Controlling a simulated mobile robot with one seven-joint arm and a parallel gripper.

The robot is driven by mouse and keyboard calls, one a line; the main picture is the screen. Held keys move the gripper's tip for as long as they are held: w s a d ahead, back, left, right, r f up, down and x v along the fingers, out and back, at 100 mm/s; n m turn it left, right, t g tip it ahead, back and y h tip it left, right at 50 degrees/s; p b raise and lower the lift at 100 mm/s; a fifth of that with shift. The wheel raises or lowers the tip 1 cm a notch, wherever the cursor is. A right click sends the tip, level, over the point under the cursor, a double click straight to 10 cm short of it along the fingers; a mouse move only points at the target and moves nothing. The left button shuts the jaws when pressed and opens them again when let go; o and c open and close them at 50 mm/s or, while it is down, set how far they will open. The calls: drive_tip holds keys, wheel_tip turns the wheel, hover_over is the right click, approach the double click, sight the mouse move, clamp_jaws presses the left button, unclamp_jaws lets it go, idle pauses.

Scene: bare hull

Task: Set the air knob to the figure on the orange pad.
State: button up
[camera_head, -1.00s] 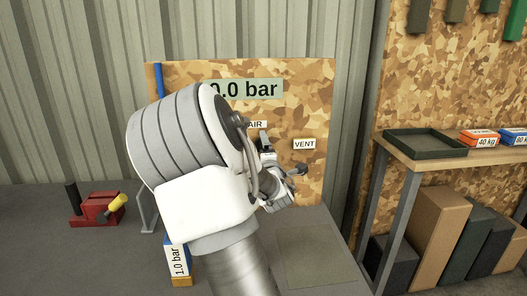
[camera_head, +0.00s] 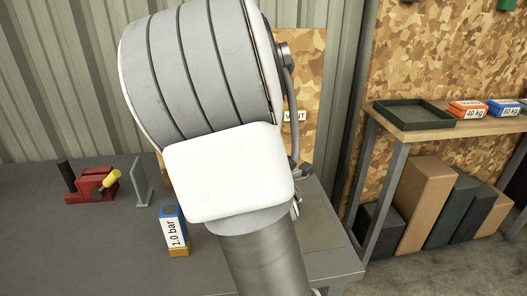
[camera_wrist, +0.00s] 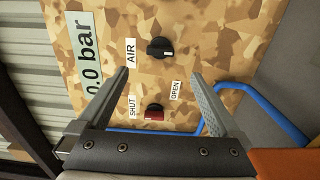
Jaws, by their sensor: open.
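In the wrist view the black air knob (camera_wrist: 160,48) sits on the chipboard panel beside the label AIR (camera_wrist: 131,52). The readout (camera_wrist: 89,52) shows 0.0 bar, its first digit partly cut off. My gripper (camera_wrist: 161,78) is open and empty, with its fingertips short of the air knob and apart from it in the picture. A block reading 1.0 bar (camera_head: 174,232), with a blue top, stands on the bench over an orange pad (camera_head: 179,252).
A red knob (camera_wrist: 153,113) sits between the SHUT and OPEN labels, between my fingers in the picture. A blue hose (camera_wrist: 255,98) runs along the panel. A red device (camera_head: 92,185) and a grey bracket (camera_head: 142,182) stand on the bench at left. A shelf with a tray (camera_head: 412,114) is at right.

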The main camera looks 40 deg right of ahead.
drive_tip(key=shift+b+v, duration=2.7)
drive_tip(key=shift+b, duration=2.85)
drive_tip(key=shift+a, duration=0.1)
